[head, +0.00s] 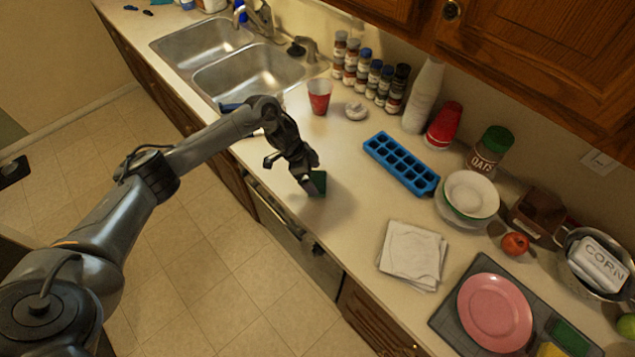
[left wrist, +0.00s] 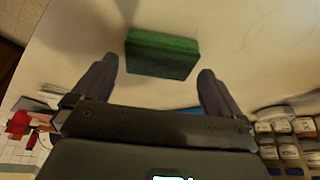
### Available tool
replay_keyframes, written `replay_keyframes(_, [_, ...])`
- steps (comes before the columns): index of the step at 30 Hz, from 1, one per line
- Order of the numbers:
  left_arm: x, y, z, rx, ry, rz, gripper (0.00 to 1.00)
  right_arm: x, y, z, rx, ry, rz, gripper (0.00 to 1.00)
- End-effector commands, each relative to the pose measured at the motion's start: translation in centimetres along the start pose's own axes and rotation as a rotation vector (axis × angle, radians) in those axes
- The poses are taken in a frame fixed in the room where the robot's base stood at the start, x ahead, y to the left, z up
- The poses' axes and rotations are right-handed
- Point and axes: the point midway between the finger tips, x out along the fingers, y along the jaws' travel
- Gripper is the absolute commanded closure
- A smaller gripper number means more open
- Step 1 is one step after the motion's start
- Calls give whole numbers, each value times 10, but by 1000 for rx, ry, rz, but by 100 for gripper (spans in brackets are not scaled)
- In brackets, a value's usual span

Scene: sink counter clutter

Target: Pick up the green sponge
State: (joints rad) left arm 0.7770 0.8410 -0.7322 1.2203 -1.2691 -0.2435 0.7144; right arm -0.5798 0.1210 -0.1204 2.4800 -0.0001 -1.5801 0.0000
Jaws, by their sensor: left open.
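The green sponge (head: 319,183) rests on the counter near its front edge, partly hidden by my left gripper (head: 309,185) in the head view. In the left wrist view, the sponge (left wrist: 162,53) is a dark green block lying across the gap ahead of my left gripper (left wrist: 157,70). The two fingers are spread wide, one to each side of the sponge, with nothing held. Whether the fingertips are level with the sponge is hard to tell. My right gripper does not show.
A blue ice tray (head: 402,163), a red cup (head: 319,97) and a white round item (head: 356,110) stand behind the sponge. White napkins (head: 412,253) lie to the right. A double sink (head: 248,75) is at the back left. Counter around the sponge is clear.

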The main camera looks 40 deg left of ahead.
Motion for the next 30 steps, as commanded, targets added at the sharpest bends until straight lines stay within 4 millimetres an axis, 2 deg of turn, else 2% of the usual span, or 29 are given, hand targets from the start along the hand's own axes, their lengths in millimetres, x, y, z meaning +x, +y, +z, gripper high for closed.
replay_keyframes(6, [22,1,0,0,0,0,0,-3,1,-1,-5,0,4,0])
replay_keyframes(14, [25,0,0,1,0,-2,0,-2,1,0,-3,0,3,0])
replay_keyframes(15, [25,0,0,1,0,-2,2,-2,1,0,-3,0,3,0])
replay_keyframes(21, [25,0,0,1,0,-1,32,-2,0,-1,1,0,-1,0])
replay_keyframes(24, [25,0,0,1,0,-1,43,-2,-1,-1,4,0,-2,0])
replay_keyframes(30, [24,0,0,1,0,-2,44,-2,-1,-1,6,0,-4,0])
